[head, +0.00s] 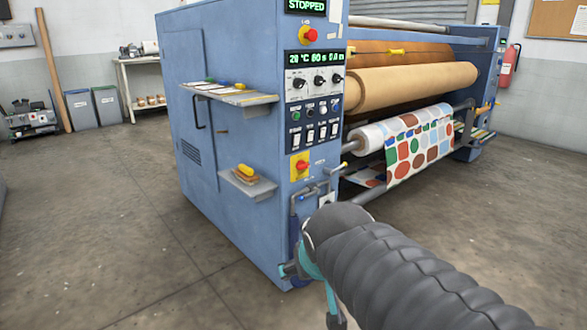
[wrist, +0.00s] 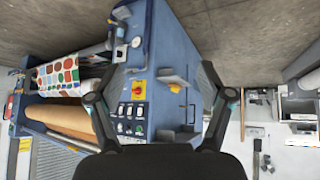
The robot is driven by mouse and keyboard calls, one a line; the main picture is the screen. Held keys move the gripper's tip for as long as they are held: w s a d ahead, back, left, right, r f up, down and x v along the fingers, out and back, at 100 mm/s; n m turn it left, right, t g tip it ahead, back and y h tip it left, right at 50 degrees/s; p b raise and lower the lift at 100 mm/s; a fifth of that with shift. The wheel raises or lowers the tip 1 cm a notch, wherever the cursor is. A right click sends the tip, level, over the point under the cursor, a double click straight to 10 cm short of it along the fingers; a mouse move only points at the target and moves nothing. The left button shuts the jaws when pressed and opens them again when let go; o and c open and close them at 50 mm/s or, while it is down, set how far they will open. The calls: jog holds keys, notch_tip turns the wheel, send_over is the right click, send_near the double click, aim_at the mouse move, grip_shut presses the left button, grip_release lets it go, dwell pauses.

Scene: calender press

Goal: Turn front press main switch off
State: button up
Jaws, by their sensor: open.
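The blue calender press (head: 235,120) stands ahead with its control column at the front corner. A red knob on a yellow plate, which looks like the main switch (head: 301,166), sits low on the column, below the rows of buttons. Its exact handle angle is too small to tell. In the wrist view, which is upside down, this switch (wrist: 138,90) shows between the fingers, left of centre. My gripper (wrist: 160,67) is open and empty, apart from the panel. In the head view my dark arm covers the lower right, and the fingers are not clearly visible.
A red stop button (head: 309,36) sits higher, below a display (head: 306,6) reading STOPPED. Small shelves (head: 246,181) jut from the press's left side. A pipe (head: 312,189) and a roll of patterned fabric (head: 410,150) lie near the column. The floor at left is clear.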

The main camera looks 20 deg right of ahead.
jog(key=w+d+r+t+h+b, duration=0.1)
jog(key=w+d+r+t, duration=0.15)
jog(key=w+d, duration=0.55)
jog(key=w+d+r+t, duration=0.2)
jog(key=w+d+t, duration=0.1)
jog(key=w, duration=1)
jog(key=w+d+r+t+h+b, duration=0.1)
jog(key=w+d+r+t, duration=0.15)
jog(key=w+d, duration=0.55)
jog(key=w+d+f+n+t+y, duration=0.1)
jog(key=w+d+f+n+y, duration=0.2)
jog(key=w, duration=0.6)
jog(key=n+y, duration=0.2)
jog(key=y, duration=0.5)
send_near(306, 167)
jog(key=b+x, duration=0.1)
jog(key=x, duration=0.8)
jog(key=shift+a+r, duration=0.1)
jog(key=c, duration=1.2)
